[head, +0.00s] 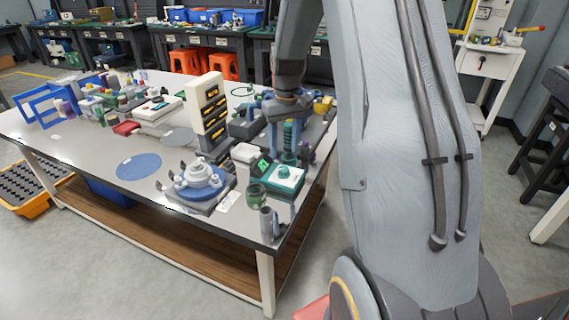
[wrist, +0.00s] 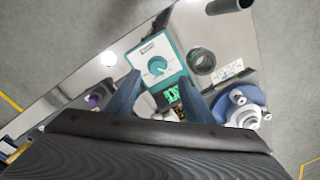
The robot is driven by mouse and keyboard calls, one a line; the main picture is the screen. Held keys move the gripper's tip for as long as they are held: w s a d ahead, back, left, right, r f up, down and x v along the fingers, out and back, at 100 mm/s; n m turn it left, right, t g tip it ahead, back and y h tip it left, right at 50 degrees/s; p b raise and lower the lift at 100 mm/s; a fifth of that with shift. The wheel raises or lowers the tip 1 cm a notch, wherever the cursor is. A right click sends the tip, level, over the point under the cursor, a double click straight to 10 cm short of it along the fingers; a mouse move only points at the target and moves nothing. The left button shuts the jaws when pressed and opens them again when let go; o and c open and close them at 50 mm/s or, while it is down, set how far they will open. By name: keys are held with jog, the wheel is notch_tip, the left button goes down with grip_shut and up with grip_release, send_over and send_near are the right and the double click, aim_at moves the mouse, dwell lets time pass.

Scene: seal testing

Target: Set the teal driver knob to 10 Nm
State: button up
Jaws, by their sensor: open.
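The teal driver (head: 284,183) is a small box with a white top near the table's front right corner. Its round teal knob (head: 284,171) stands on top. In the wrist view the knob (wrist: 157,67) has a pale pointer line and sits on the white dial face (wrist: 172,56). A green lit display (wrist: 172,96) is beside the box, its digits too blurred to read. My gripper (wrist: 157,88) is open and empty, pointing down, its fingers either side of the lower part of the driver in view. In the head view my gripper (head: 288,148) is above and behind the driver.
A blue round fixture with white parts (head: 200,182) stands left of the driver. A green ring-shaped cup (head: 256,194) and a grey cylinder (head: 268,222) are close in front. A tall beige drawer tower (head: 206,100) stands behind. Bare table (head: 95,160) lies to the left.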

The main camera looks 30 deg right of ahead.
aim_at(284, 169)
jog(key=shift+w+d+f, duration=0.15)
jog(key=shift+d+f, duration=0.15)
jog(key=f+p, duration=0.1)
jog(key=f, duration=0.6)
jog(key=shift+a+f, duration=0.15)
jog(key=shift+a, duration=0.05)
jog(key=shift+c, duration=0.5)
jog(key=c, duration=1)
jog(key=shift+o, duration=0.3)
